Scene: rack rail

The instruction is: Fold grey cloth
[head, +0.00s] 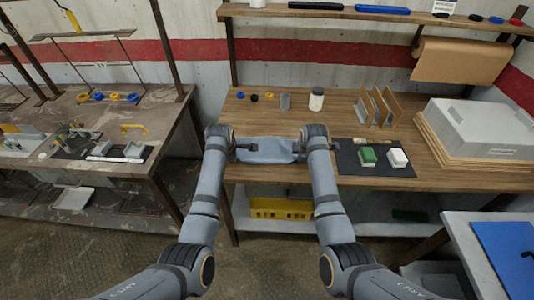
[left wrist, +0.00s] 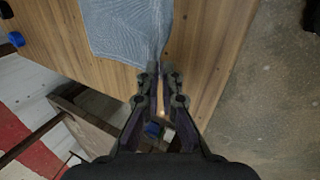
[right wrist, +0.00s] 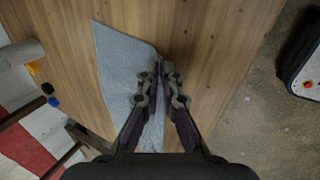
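The grey cloth (head: 265,150) lies near the front edge of the wooden table, between my two grippers. My left gripper (head: 240,148) is at its left front corner. In the left wrist view the cloth (left wrist: 122,30) narrows to a corner between the nearly closed fingertips (left wrist: 160,70). My right gripper (head: 298,147) is at the cloth's right side. In the right wrist view its fingers (right wrist: 162,66) are close together on the edge of the cloth (right wrist: 120,70). The fingers hide the pinched parts, and part of the cloth is hidden beneath the right gripper.
Behind stand a grey cup (head: 285,101), a white jar (head: 316,99) and wooden dividers (head: 375,106). Bare wood lies behind the cloth. A yellow crate (head: 280,208) is below.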

